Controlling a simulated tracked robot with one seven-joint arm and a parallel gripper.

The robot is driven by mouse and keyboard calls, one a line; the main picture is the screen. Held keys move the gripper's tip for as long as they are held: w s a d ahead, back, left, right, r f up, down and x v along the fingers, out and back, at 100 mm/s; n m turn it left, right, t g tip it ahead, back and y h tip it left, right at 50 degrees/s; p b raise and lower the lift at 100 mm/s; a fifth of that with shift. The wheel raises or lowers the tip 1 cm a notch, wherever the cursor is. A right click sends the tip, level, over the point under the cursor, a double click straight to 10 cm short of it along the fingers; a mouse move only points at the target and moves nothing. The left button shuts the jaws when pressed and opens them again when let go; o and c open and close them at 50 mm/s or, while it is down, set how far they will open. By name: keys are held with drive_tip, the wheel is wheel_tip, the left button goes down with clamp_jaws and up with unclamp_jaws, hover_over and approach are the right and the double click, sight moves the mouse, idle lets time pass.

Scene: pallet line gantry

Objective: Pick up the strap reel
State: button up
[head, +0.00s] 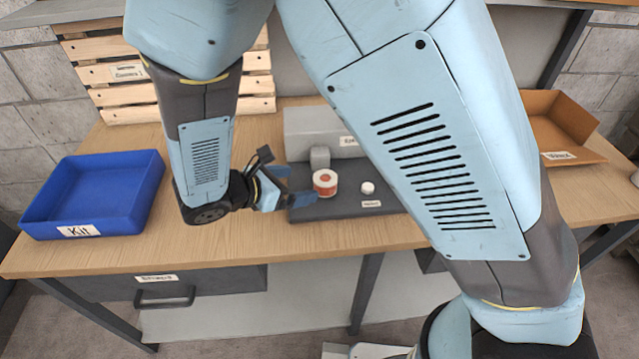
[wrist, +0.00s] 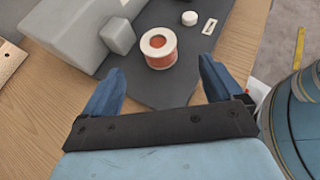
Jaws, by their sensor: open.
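The strap reel (head: 325,182) is a short white and orange-red cylinder standing upright on the dark grey base plate of a grey machine. It also shows in the wrist view (wrist: 158,50), with its round centre hole facing up. My gripper (head: 298,187) is open, close to the left side of the reel in the head view. In the wrist view its two blue fingers (wrist: 160,80) are spread apart, and the reel lies ahead of them, roughly in line with the gap. Nothing is between the fingers. My arm hides part of the machine in the head view.
The grey machine (head: 302,128) with a block stands behind the reel. A small white round piece (head: 368,187) sits right of the reel on the plate (head: 340,208). A blue Kit tray (head: 105,172) is at left, an orange-brown tray (head: 555,115) at right. The front table strip is clear.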

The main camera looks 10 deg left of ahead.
sight(326, 180)
drive_tip(key=x, duration=1)
drive_tip(key=shift+w+d+f, duration=0.1)
drive_tip(key=shift+w+d, duration=0.05)
drive_tip(key=shift+w, duration=0.15)
drive_tip(key=c, duration=1.2)
